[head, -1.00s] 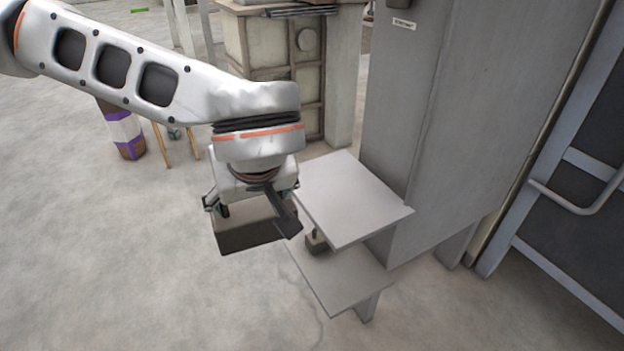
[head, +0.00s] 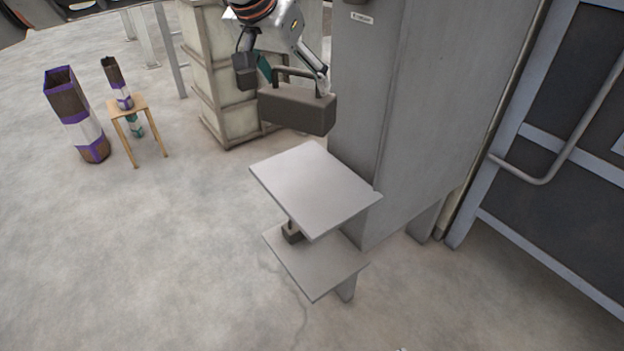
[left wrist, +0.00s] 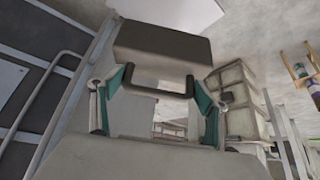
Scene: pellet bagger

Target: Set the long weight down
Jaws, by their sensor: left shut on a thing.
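The long weight (head: 296,110) is a dark grey-brown block with a bar handle on top. My left gripper (head: 293,72) is shut on its handle and holds it in the air, above and behind the upper grey shelf (head: 315,185). In the left wrist view the weight (left wrist: 162,45) and its handle sit between the teal-sided fingers of the gripper (left wrist: 160,90). The upper shelf is bare. My right gripper is in neither view.
A lower shelf (head: 315,268) sits under the upper one, with a small dark weight (head: 292,233) on it. A tall grey cabinet (head: 420,110) stands right of the shelves. A small wooden stool (head: 128,107) and a purple-banded bag (head: 75,115) stand at left.

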